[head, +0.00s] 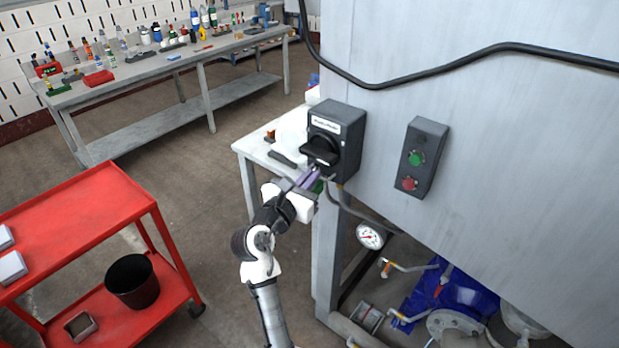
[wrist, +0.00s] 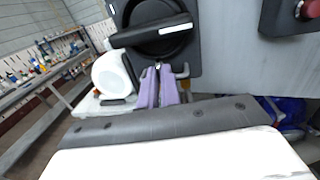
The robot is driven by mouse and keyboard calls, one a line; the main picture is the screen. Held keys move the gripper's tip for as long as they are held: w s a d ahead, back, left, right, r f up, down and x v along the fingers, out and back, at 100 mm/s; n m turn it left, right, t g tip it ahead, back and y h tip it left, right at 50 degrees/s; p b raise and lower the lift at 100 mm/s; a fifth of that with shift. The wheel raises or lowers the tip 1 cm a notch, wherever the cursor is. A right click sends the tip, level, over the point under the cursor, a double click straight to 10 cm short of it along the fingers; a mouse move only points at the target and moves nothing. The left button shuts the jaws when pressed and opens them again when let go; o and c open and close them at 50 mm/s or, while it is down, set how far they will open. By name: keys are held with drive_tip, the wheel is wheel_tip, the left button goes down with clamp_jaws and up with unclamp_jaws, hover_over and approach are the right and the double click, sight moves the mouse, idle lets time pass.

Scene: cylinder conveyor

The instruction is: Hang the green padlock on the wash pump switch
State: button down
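The wash pump switch (head: 335,141) is a dark grey box with a black rotary handle and a pale label, on the side of the big grey cabinet. Its handle (wrist: 152,32) fills the top of the wrist view, lying nearly level, slightly tilted. My gripper (head: 312,177) is just below the handle; its purple fingers (wrist: 158,76) are close together by the switch's lower edge. A small metal piece, seemingly the shackle, shows between the fingertips. A bit of the green padlock (head: 317,187) shows beside the fingers in the head view; most is hidden. Contact with the switch cannot be told.
A control box (head: 422,158) with green and red buttons is right of the switch. A white table (head: 246,146) stands behind the gripper. A red cart (head: 95,205) is at left, and a gauge (head: 371,235) and blue pump (head: 462,297) sit below the cabinet.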

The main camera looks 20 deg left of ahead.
wheel_tip(320, 180, down, 2)
drive_tip(key=shift+f+g, duration=0.1)
drive_tip(key=shift+g, duration=0.2)
